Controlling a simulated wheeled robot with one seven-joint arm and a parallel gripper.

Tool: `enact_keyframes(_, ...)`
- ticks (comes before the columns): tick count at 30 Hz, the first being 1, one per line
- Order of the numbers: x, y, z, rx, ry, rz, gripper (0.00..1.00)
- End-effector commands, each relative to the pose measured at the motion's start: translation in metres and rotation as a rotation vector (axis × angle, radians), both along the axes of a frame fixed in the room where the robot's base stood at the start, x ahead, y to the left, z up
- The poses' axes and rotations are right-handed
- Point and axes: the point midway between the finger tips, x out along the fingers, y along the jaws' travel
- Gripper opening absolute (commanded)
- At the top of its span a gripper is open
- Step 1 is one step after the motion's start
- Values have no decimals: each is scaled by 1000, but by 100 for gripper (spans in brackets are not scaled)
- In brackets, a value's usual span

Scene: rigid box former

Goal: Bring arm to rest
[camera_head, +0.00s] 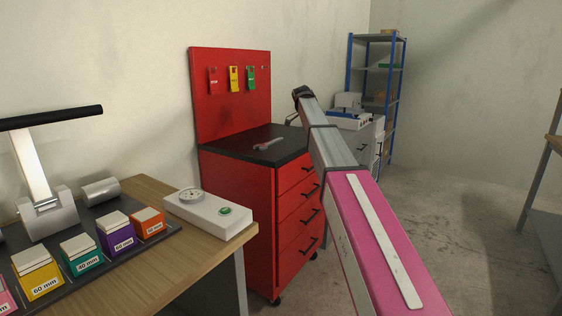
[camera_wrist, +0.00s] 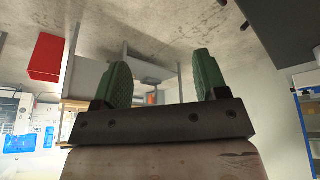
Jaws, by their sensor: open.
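My gripper (camera_wrist: 160,60) shows in the wrist view with its two green fingers spread wide apart. Nothing is between the fingers. In the head view my pink and grey arm (camera_head: 335,150) reaches from the lower right up toward the middle. Its dark far end shows in front of the wall, to the right of the red pegboard. I cannot make out the gripper's fingers in the head view.
A red tool cabinet (camera_head: 237,188) with a wrench (camera_head: 268,144) on top stands left of my arm. A blue-posted shelf (camera_head: 378,66) stands behind. Floor is clear at right.

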Motion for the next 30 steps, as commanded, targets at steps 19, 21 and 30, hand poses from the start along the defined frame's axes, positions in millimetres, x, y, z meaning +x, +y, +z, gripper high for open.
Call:
enact_keyframes(19,-133,-27,-224,98,181,500,67)
enact_keyframes(21,-157,-30,-254,116,202,577,67)
enact_keyframes(30,-272,-39,-357,192,266,902,67)
